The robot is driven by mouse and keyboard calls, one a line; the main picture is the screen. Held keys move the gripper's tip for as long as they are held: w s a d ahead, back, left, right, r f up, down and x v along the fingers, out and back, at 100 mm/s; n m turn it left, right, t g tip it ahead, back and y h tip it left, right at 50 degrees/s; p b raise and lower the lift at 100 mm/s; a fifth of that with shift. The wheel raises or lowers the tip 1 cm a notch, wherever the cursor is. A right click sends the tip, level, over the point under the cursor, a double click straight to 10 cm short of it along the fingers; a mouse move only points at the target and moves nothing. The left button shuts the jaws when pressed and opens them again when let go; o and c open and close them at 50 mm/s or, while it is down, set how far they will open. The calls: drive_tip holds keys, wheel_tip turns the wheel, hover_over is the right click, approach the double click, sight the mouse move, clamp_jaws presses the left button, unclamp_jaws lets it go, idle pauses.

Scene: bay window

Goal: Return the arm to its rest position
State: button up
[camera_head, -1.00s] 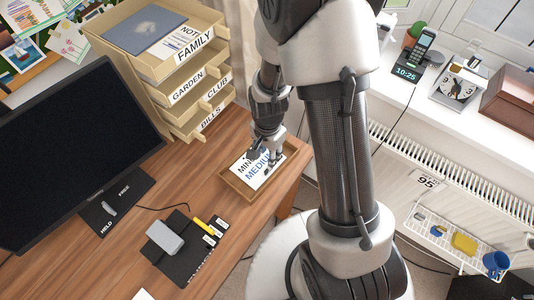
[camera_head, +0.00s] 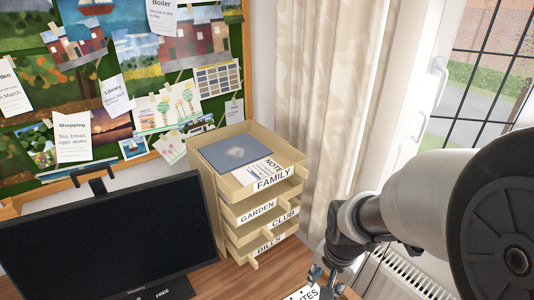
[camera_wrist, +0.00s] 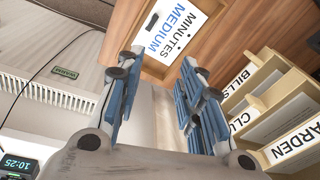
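My gripper (camera_head: 326,274) hangs at the right of the desk in the head view, low in the picture. In the wrist view its two blue-padded fingers (camera_wrist: 160,68) stand apart with nothing seen between them. My arm fills the right side of the head view. The wooden tray (camera_wrist: 157,68) with a sheet reading "MINUTES MEDIUM" (camera_wrist: 178,24) lies beyond the fingertips in the wrist view. In the head view only a bit of that sheet (camera_head: 303,293) shows at the bottom edge.
A letter-tray stack (camera_head: 228,218) labelled FAMILY, GARDEN, CLUB and BILLS stands left of my gripper, close to it. A monitor (camera_head: 100,240) is further left. The curtain (camera_head: 325,110), window and radiator (camera_head: 405,278) are behind and right. A clock reading 10:25 (camera_wrist: 18,166) shows in the wrist view.

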drive_tip(key=s+r+n+t, duration=0.3)
drive_tip(key=s+r+n, duration=0.4)
drive_tip(key=s+r, duration=0.6)
wheel_tip(320, 180, up, 3)
drive_tip(key=shift+s+f+n, duration=0.2)
drive_tip(key=shift+s+n, duration=0.15)
drive_tip(key=shift+n, duration=0.05)
idle(0.6)
